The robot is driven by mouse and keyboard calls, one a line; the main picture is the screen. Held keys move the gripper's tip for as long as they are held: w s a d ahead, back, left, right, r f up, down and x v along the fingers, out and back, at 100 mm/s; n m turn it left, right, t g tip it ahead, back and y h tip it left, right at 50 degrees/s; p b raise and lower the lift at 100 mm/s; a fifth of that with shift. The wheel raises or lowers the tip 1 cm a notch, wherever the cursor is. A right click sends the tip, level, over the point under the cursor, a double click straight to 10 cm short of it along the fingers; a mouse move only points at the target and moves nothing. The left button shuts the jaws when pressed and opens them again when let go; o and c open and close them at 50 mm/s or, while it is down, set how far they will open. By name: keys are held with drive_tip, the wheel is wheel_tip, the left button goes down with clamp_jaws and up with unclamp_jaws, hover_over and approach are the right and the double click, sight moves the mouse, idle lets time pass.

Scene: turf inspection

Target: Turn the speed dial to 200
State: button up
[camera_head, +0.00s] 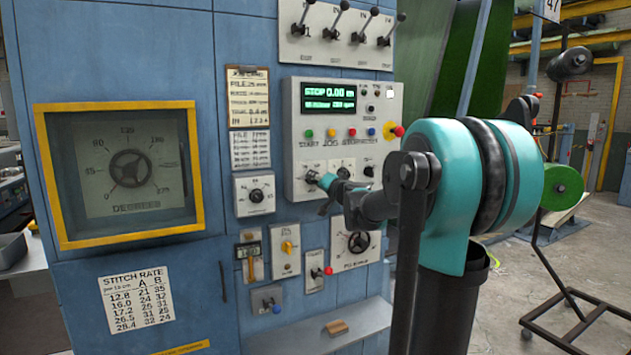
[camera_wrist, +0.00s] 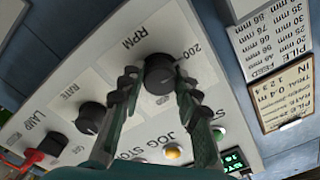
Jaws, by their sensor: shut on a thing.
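The speed dial (camera_wrist: 160,78), a black round knob under the label RPM, sits on the pale control panel (camera_head: 291,130). In the wrist view my gripper (camera_wrist: 157,74) has one finger on each side of the knob, closed on it. The mark 200 is printed beyond the right finger. I cannot read the knob's pointer clearly.
Coloured buttons (camera_wrist: 172,152) and a red emergency knob (camera_head: 397,131) are close by. Levers (camera_head: 345,37) stand above; a shelf (camera_head: 330,328) juts out below.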

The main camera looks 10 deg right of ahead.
drive_tip(key=shift+n, duration=0.3)
idle(0.4)
drive_tip(key=o, duration=1.2)
drive_tip(key=shift+c, duration=0.2)
drive_tip(key=shift+s, duration=0.1)
drive_tip(key=v, duration=1.2)
